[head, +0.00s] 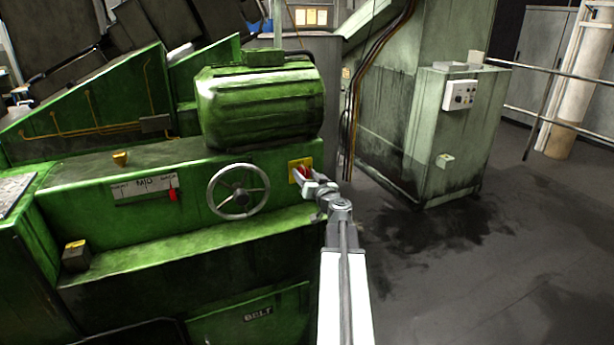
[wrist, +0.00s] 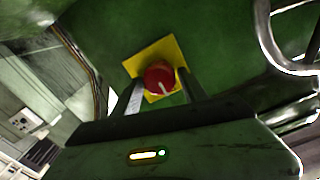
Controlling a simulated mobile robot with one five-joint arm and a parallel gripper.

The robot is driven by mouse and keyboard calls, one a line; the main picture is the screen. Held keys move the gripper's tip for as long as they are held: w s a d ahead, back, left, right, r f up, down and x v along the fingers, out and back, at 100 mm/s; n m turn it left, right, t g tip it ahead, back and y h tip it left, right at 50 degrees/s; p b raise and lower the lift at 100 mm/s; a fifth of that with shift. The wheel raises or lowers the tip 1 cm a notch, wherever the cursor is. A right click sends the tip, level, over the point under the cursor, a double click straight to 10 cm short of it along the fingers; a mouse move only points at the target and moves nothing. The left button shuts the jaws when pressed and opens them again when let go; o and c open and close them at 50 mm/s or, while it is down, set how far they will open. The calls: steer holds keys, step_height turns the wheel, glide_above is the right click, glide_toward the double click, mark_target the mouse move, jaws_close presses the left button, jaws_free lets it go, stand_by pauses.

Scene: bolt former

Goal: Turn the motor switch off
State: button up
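The switch is a red round knob (wrist: 159,76) with a pale pointer mark, on a yellow square plate (wrist: 172,50) fixed to the green machine. In the wrist view the pointer mark aims to the lower right. In the head view the knob (head: 304,173) is at the end of my arm, right of the handwheel, partly covered by my gripper (head: 307,178). In the wrist view the two fingers of my gripper (wrist: 161,88) stand apart, one on each side of the knob. Narrow gaps seem to show beside it; contact is not clear.
A spoked handwheel (head: 238,191) sits left of the switch and shows at the right of the wrist view (wrist: 295,45). A red slider handle (head: 173,194) is on a scale farther left. A grey-green cabinet (head: 455,135) with a control box stands right; dark floor between is clear.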

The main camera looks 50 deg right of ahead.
steer(key=c, duration=0.9)
steer(key=shift+d, duration=0.1)
steer(key=shift+m, duration=0.3)
steer(key=m, duration=0.3)
steer(key=shift+f+m, duration=0.1)
steer(key=shift+m, duration=0.2)
steer(key=m, duration=0.4)
steer(key=shift+s+m, duration=0.1)
steer(key=shift+m, duration=0.2)
steer(key=m, duration=0.4)
steer(key=shift+f+m, duration=0.15)
steer(key=shift+m, duration=0.15)
steer(key=shift+m+b, duration=0.3)
steer(key=shift+m, duration=1.9)
